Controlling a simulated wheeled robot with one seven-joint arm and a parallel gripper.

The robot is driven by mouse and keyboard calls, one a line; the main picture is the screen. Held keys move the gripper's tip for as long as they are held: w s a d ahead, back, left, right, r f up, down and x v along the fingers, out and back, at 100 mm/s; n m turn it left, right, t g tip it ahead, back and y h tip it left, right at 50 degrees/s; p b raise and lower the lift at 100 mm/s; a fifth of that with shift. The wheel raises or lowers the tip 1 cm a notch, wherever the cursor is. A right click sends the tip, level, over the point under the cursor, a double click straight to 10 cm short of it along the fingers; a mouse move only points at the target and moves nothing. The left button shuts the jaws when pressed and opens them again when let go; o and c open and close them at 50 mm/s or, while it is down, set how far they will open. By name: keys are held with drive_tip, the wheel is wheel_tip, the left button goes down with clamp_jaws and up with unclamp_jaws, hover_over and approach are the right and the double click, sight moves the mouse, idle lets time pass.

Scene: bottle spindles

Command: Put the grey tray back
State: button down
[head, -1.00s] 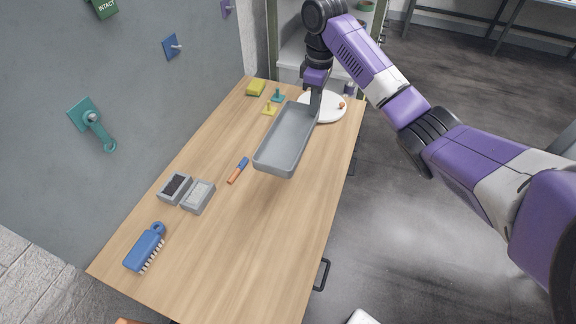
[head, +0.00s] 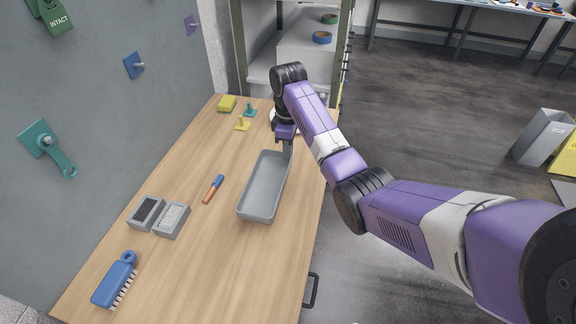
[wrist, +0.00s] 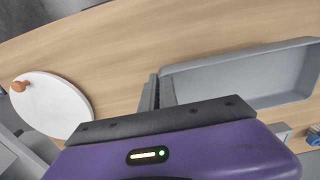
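The grey tray (head: 245,212) is a long, shallow, empty tray over the right half of the wooden table, its long side running away from me. It also shows in the wrist view (wrist: 235,72), to the right of the fingers. My gripper (head: 287,146) is at the tray's far end, pointing down. In the wrist view my gripper (wrist: 158,92) has its fingers close together at the tray's end wall, and it looks shut on that wall. The tray looks level; I cannot tell whether its bottom touches the table.
A blue-and-orange pen (head: 213,188) lies left of the tray. Two small grey boxes (head: 146,212) and a blue brush (head: 115,280) are nearer on the left. A yellow sponge (head: 227,103) and small hooks stand at the back.

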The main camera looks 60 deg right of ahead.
drive_tip(key=shift+f, duration=2.65)
drive_tip(key=c, duration=1.6)
unclamp_jaws()
drive_tip(key=shift+f, duration=0.15)
drive_tip(key=shift+c, duration=0.2)
wheel_tip(320, 180, up, 11)
drive_tip(key=shift+r+p, duration=0.2)
drive_tip(key=shift+p, duration=0.55)
drive_tip(key=shift+r+p, duration=0.5)
